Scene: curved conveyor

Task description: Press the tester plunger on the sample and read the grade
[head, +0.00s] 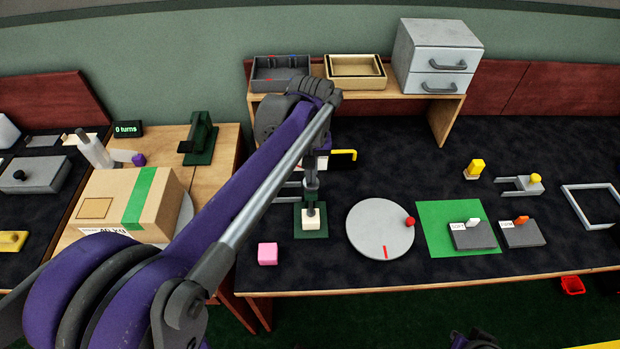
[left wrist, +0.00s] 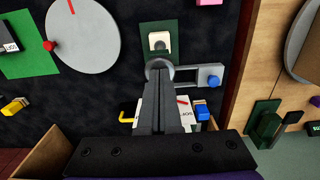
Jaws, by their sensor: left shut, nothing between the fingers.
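The cream sample block (head: 311,222) sits on a dark green base (head: 322,232) left of the round grey disc. It also shows in the left wrist view (left wrist: 160,40), with a dark tip over it. My left gripper (head: 311,184) is shut and empty, pointing down above the sample. In the left wrist view, a round grey plunger head (left wrist: 160,64) shows at my fingertips; whether they touch it I cannot tell. A white card (left wrist: 182,114) with a red mark and dark lettering is partly hidden behind my fingers; I cannot read a grade clearly.
The grey disc (head: 380,232) has a red knob. A green mat (head: 435,214) holds a dark labelled block (head: 474,238). A pink cube (head: 267,254) lies left of the base. A shelf (head: 360,90) with trays and drawers stands behind. A cardboard box (head: 158,205) is left.

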